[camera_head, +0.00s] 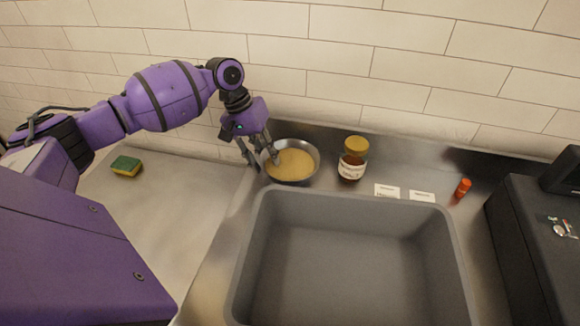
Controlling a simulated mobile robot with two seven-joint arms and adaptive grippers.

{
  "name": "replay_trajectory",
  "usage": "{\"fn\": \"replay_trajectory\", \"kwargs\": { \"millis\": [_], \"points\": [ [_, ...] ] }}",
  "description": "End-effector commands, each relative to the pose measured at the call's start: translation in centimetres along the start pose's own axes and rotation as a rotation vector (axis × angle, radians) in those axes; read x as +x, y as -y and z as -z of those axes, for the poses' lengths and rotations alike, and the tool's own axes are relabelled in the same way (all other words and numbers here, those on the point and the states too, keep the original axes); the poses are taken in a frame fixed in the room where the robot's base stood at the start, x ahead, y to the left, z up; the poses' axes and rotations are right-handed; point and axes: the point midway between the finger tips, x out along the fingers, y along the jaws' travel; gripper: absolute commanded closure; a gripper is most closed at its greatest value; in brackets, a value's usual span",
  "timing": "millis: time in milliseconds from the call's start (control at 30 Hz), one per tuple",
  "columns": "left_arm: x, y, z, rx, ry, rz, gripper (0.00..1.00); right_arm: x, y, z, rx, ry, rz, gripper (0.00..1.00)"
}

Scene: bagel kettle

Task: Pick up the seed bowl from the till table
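The seed bowl (291,165) is a metal bowl filled with pale tan seeds. It stands on the steel counter behind the grey basin, near the tiled wall. My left gripper (264,165) reaches down at the bowl's left rim. One finger is outside the bowl on its left and the other is over the inside of the rim. The fingers are apart, with the rim between them; I see no clear pinch on it. The bowl looks level and resting on the counter. My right gripper is not in view.
A jar with a yellow lid (353,159) stands right of the bowl. The empty grey basin (350,201) is in front. A green and yellow sponge (126,166) lies left.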

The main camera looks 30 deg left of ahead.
Motion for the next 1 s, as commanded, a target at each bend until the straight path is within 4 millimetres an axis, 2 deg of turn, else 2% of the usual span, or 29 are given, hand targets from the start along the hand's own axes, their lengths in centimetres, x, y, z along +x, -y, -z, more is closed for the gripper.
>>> {"fn": "replay_trajectory", "kwargs": {
  "millis": [33, 167, 700, 867, 1000],
  "points": [
    [0.0, 0.1, 0.0, 0.0, 0.0, 0.002, 0.83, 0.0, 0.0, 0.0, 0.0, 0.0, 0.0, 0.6],
    [0.1, 0.1, 0.0, -0.001, 0.001, 0.003, 1.0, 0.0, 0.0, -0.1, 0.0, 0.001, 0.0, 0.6],
    [0.1, 0.1, -0.1, 0.001, 0.004, 0.003, 1.0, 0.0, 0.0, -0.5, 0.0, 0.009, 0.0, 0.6],
    [-1.7, -0.5, -0.1, 0.001, 0.003, 0.004, 1.0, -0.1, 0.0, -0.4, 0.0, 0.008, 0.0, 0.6],
    [-4.4, -1.5, 0.0, 0.002, 0.0, 0.003, 1.0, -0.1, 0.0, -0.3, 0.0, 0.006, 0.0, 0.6]
  ]
}}
